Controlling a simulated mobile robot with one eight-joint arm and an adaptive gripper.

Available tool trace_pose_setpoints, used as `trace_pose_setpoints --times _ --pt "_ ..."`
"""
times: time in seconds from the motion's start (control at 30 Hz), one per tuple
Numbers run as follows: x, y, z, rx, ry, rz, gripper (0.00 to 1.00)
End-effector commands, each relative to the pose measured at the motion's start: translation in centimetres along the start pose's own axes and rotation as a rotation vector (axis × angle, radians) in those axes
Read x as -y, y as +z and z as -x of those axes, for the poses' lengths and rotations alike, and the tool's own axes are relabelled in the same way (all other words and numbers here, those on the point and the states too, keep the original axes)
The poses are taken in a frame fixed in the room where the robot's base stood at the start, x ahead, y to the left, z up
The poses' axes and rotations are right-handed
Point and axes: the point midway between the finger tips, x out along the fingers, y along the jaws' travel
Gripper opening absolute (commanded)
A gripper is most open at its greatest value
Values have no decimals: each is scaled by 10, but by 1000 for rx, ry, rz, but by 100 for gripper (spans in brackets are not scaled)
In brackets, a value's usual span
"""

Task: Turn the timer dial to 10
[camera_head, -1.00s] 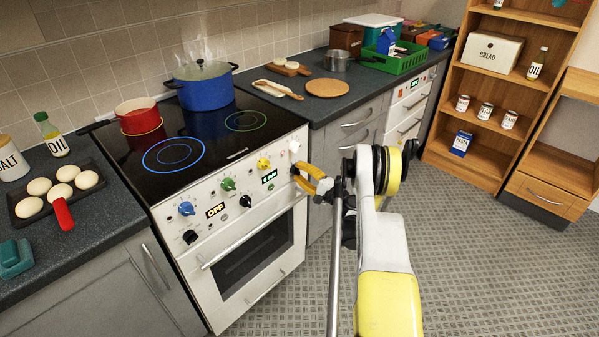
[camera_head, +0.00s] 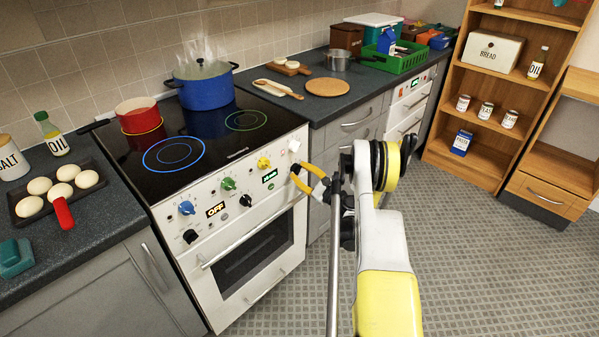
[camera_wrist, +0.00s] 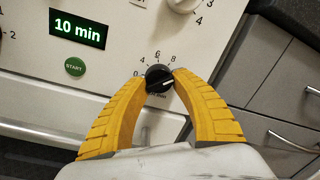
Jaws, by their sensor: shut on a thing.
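The timer dial (camera_wrist: 155,79) is a small black knob with a white pointer line on the oven's white front panel. In the wrist view its pointer slants to the right, towards the right fingertip. Marks 0, 4, 6 and 8 show around it; the marks on the right and below are covered. The green timer display (camera_wrist: 78,29) reads "10 min"; it also shows in the head view (camera_head: 270,176). My gripper (camera_wrist: 160,74) has its yellow fingers closed on the dial from both sides. In the head view my gripper (camera_head: 297,172) covers the dial.
A green START button (camera_wrist: 75,67) lies left of the dial. A white knob (camera_wrist: 183,3) sits above it. Other knobs, such as the yellow one (camera_head: 263,163), line the panel. A blue pot (camera_head: 206,90) steams on the hob. Open floor lies to the right.

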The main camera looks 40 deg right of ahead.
Motion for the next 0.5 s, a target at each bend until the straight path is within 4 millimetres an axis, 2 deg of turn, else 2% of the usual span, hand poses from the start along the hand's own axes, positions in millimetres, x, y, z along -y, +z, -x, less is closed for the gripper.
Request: trace_pose_setpoints --times 0.2,0.5 --pt "-1 0 0 -9 1 -116 2" --pt "-2 0 0 -14 2 -188 2"
